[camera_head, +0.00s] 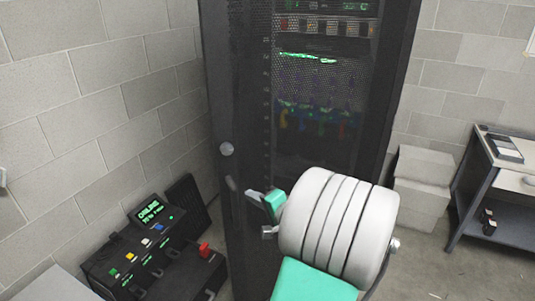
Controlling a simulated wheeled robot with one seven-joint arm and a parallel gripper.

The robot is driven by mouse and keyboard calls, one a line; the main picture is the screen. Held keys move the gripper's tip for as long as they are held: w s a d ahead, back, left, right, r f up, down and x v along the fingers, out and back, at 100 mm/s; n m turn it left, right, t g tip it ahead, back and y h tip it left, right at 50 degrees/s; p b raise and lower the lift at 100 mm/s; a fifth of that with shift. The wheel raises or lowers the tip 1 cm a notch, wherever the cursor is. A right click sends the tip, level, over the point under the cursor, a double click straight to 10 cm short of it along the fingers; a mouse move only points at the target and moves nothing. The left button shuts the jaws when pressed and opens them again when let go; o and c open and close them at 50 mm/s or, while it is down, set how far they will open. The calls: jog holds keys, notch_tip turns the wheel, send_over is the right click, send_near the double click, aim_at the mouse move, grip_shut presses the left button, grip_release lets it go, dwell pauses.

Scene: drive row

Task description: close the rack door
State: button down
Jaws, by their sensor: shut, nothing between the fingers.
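The tall dark server rack (396,85) stands in the middle of the head view. Its dark door (238,110) has a round pale knob (226,149) and a short handle (231,184) on the left part. Equipment with green lights and coloured cables shows through the mesh to the right of it. I cannot tell whether the door sits flush with the rack frame. My gripper (257,213) is shut and empty, in front of the lower door, right of and below the handle. My white and green arm hides the rack's lower right part.
A black control box (155,255) with a lit screen and coloured buttons is at the lower left. White boxes (420,188) are stacked right of the rack. A grey table (500,185) stands at the far right. Bare floor lies between the boxes and the table.

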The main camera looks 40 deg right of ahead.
aim_at(263, 154)
jog(key=s+d+r+m+t+h, duration=0.2)
jog(key=s+d+r+m+h, duration=0.3)
jog(key=d, duration=0.4)
jog(key=p+x, duration=0.1)
jog(key=x, duration=0.3)
jog(key=f+p+x, duration=0.1)
jog(key=p+x, duration=0.1)
jog(key=x, duration=0.2)
jog(key=p+x, duration=0.2)
jog(key=x, duration=0.2)
jog(key=shift+w+a+f, duration=0.1)
jog(key=shift+w+f, duration=0.1)
jog(key=shift+w, duration=0.15)
